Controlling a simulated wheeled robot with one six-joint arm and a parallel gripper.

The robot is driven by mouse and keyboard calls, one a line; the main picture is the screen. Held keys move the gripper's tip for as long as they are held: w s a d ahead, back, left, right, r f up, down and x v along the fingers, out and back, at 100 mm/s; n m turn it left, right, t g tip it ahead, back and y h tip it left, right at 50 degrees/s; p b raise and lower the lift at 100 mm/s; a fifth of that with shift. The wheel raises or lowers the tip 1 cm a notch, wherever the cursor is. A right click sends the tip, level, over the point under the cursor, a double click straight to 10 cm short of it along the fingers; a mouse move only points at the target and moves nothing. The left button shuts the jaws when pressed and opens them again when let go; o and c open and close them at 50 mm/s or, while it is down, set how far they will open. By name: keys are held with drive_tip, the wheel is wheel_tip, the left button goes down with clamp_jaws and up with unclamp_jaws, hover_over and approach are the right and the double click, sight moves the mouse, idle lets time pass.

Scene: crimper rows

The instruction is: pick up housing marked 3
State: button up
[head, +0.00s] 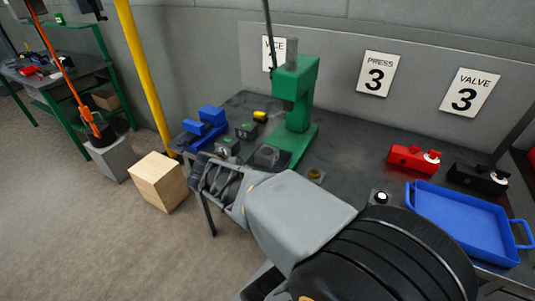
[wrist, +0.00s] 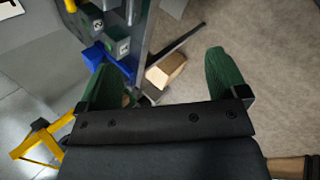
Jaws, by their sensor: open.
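Two small dark green blocks with pale labels, likely housings, sit on the dark bench in the head view: a near one (head: 227,146) and one behind it (head: 246,130). Their marks are too small to read there. In the wrist view a green block marked with what looks like a 2 (wrist: 122,46) sits near the bench edge; I cannot make out a 3 on any block. My gripper (head: 217,182) is off the bench's front edge, near the blocks. In the wrist view my gripper (wrist: 163,82) is open and empty, its green-padded fingers wide apart.
A red valve (head: 412,158), a black valve (head: 478,178) and a blue tray (head: 455,212) are at right. A wooden box (head: 158,182) stands on the floor.

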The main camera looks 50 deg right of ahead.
drive_tip(key=shift+o, duration=0.7)
drive_tip(key=d+n+h, duration=0.1)
drive_tip(key=d+n, duration=0.2)
drive_tip(key=w+d+n+h, duration=0.1)
drive_tip(key=d+n, duration=0.1)
drive_tip(key=shift+d+r+n+h, duration=0.25)
drive_tip(key=shift+d+n+h, duration=0.05)
drive_tip(key=shift+d, duration=0.05)
drive_tip(key=n+t+h, duration=0.1)
drive_tip(key=n+t, duration=0.1)
drive_tip(key=n, duration=0.7)
approach(269, 147)
drive_tip(key=shift+w+d+f, duration=0.1)
drive_tip(key=shift+f, duration=0.4)
drive_tip(key=shift+p+x, duration=0.35)
drive_tip(key=shift+x, duration=2.95)
drive_tip(key=shift+d+r, duration=0.1)
drive_tip(key=shift+r, duration=0.1)
drive_tip(key=shift+c, duration=0.5)
drive_tip(key=c, duration=1.2)
drive_tip(key=shift+c, duration=0.6)
drive_tip(key=shift+r, duration=0.15)
